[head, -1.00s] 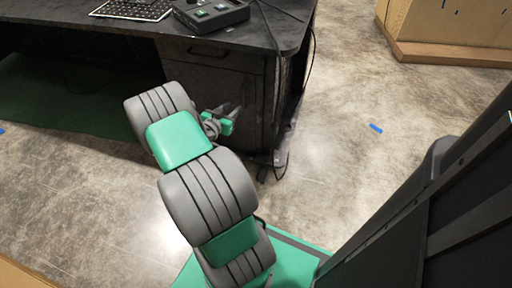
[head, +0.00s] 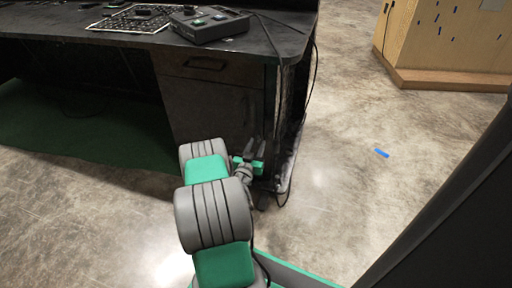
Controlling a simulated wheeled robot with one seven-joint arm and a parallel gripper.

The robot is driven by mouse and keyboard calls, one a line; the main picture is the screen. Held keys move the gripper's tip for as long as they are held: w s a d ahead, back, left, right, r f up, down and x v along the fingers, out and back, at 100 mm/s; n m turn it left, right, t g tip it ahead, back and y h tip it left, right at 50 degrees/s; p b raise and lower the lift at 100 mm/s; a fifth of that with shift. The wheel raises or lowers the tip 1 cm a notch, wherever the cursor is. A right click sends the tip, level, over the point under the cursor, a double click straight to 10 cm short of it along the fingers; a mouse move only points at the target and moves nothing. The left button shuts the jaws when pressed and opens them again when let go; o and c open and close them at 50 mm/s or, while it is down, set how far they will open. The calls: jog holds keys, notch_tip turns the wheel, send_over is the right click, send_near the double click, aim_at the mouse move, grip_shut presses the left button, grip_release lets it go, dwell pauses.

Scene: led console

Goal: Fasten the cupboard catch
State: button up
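The dark cupboard (head: 207,112) is under the right end of the desk, below a drawer with a handle (head: 207,64). Its door looks closed or nearly so; I cannot tell which. A thin upright handle (head: 246,111) shows near the door's right edge. No separate catch can be made out. My gripper (head: 256,150), dark-fingered with green parts, is in front of the cupboard's lower right side, below the handle. It seems apart from the handle, but the depth is unclear. Its finger gap is too small to judge.
The desk top (head: 110,25) carries a control box (head: 210,25) and a keyboard-like panel (head: 133,18). Cables hang down the desk's right end. A wooden cabinet (head: 450,40) stands at the back right. Open floor with a blue strip (head: 382,153) lies between.

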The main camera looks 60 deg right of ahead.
grip_shut()
dwell(0.4)
jog(key=shift+n, duration=0.4)
jog(key=n, duration=0.3)
jog(key=shift+n, duration=0.3)
jog(key=n, duration=0.4)
jog(key=shift+s+n, duration=0.1)
jog(key=shift+n, duration=0.2)
jog(key=n, duration=0.4)
jog(key=shift+n+p, duration=0.3)
jog(key=shift+n, duration=2.1)
